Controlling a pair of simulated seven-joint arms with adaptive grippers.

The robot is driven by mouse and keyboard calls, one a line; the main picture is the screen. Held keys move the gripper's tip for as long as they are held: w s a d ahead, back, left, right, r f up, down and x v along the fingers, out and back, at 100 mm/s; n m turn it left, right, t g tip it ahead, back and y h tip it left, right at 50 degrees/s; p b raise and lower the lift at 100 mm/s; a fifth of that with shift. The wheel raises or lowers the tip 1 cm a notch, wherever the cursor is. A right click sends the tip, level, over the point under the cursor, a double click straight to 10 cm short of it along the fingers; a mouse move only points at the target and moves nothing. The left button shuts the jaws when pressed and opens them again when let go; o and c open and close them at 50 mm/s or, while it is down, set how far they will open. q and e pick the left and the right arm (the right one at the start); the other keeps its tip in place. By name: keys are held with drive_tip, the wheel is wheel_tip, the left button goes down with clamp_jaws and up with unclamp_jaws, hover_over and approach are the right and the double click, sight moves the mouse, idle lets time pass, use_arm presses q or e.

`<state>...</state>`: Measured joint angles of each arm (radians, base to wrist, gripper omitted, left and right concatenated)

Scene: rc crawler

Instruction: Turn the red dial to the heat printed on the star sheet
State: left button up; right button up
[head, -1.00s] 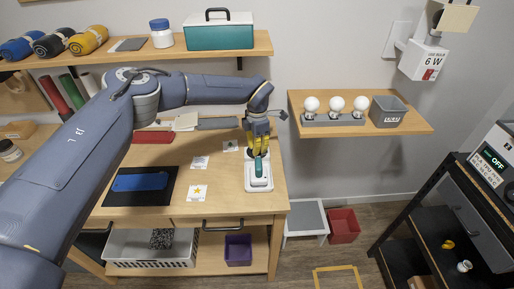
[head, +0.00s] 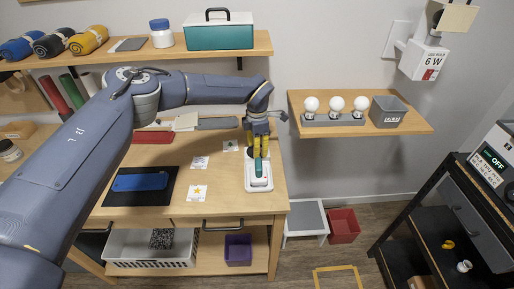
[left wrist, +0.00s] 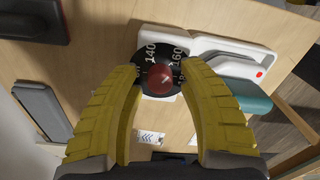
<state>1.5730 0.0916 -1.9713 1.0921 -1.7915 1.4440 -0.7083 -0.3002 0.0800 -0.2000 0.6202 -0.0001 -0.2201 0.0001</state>
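The red dial (left wrist: 160,78) sits at the centre of a black ring marked with white numbers (left wrist: 151,52); 140 and 160 are legible. My left gripper (left wrist: 160,71) is open, its yellow fingers on either side of the dial; I cannot tell if they touch it. In the head view the left gripper (head: 257,150) is low over the back of the white device (head: 259,185) with a teal part, and hides the dial. The star sheet (head: 197,193) lies on the bench left of the device; its print is too small to read. My right gripper is not in view.
Other small sheets (head: 200,162) lie behind the star sheet. A blue item on a black mat (head: 110,198) lies to the left. A shelf with bulbs (head: 336,118) and a grey bin (head: 388,111) is at the right. Bare bench surrounds the sheets.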

use_arm(q)
drive_tip(key=shift+o, duration=0.6)
drive_tip(key=shift+r, duration=0.1)
wheel_tip(320, 180, up, 12)
idle(0.4)
